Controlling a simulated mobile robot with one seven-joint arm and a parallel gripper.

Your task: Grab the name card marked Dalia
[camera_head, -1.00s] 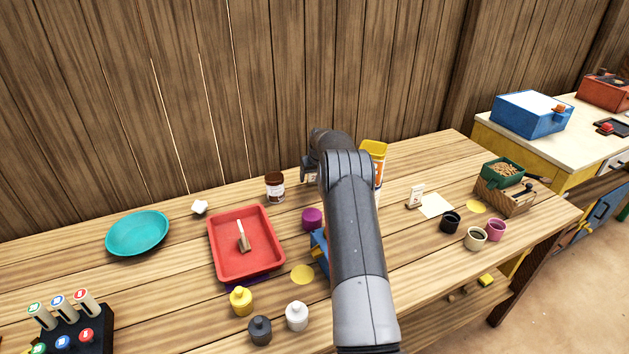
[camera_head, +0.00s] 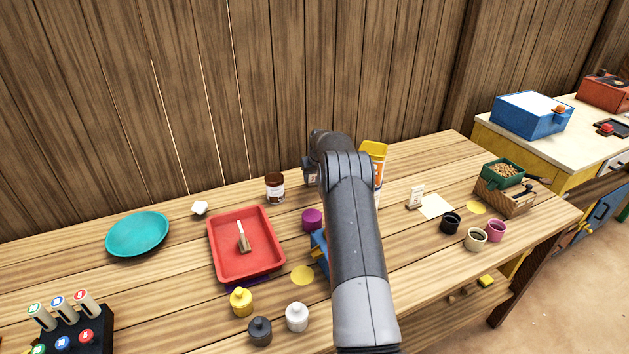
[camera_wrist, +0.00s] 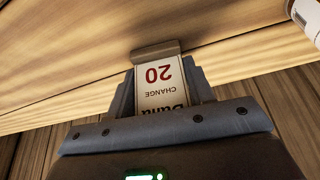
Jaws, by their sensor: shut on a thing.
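In the wrist view a white name card (camera_wrist: 160,98) stands between my gripper's (camera_wrist: 159,76) two grey fingers, which are shut on it. The card appears upside down, with a red 20, the word CHANGE and a dark name partly cut off by my gripper; the name seems to start with D. A wooden strip (camera_wrist: 155,51) runs along the card's far edge. In the head view my gripper (camera_head: 311,176) is mostly hidden behind my arm, near the back of the table by the wall. Another small card on a stand (camera_head: 415,197) is at the right; its marking is too small to read.
A brown jar (camera_head: 275,188) stands left of my gripper, and a yellow-topped container (camera_head: 374,155) is partly behind my arm. A red tray (camera_head: 223,265), a purple pot (camera_head: 312,219) and several bottles and cups also stand on the wooden table (camera_head: 180,290).

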